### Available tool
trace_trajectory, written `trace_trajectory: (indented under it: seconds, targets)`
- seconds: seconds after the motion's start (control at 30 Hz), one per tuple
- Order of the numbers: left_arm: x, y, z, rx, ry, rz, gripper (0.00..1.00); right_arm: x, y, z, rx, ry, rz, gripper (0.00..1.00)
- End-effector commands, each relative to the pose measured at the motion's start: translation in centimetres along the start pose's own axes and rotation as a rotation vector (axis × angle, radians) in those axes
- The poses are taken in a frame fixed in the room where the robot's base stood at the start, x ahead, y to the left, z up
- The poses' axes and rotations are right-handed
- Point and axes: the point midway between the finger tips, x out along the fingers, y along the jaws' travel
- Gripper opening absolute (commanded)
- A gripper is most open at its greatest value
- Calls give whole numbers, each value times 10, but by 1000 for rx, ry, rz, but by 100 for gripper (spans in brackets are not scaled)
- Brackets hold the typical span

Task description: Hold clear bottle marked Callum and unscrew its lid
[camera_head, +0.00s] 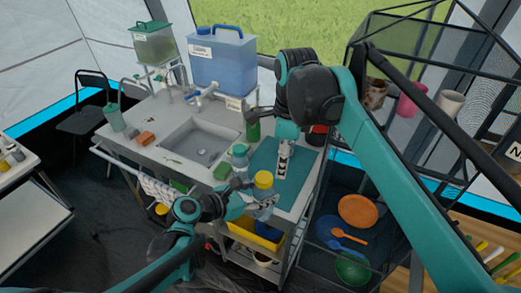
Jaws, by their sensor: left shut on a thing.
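A clear bottle (265,198) with a yellow lid (264,179) stands roughly upright at the front edge of the counter; its lid is on, and any name on it is too small to read. My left gripper (248,203) comes in from the left and is shut on the bottle's body, below the lid. The fingers hide part of the bottle. My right gripper (284,164) points down over the teal mat (297,184), behind and right of the lid and apart from it. Its fingertips are too small to tell open from shut.
Another clear bottle (240,157) with a pale teal lid stands close behind my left gripper. A yellow bin (246,235) sits below.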

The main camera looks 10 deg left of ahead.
Motion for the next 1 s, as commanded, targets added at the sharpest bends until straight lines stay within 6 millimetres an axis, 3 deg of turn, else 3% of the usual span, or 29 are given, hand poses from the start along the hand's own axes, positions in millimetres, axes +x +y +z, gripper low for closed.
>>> trace_trajectory:
  seconds: [0.1, 0.3, 0.47, 0.8, 1.0]
  targets:
    - [0, 0, 0, 0, 0, 0, 0, -3, -8, 30, 155, 21, 50, 58]
    - [0, 0, 0, 0, 0, 0, 0, -4, -10, 54, 313, 53, 90, 58]
    - [0, 0, 0, 0, 0, 0, 0, 7, -9, 57, 342, 59, 96, 58]
    - [0, 0, 0, 0, 0, 0, 0, 59, -4, 54, 341, 58, 95, 58]
    - [0, 0, 0, 0, 0, 0, 0, 73, -2, 54, 340, 58, 95, 58]
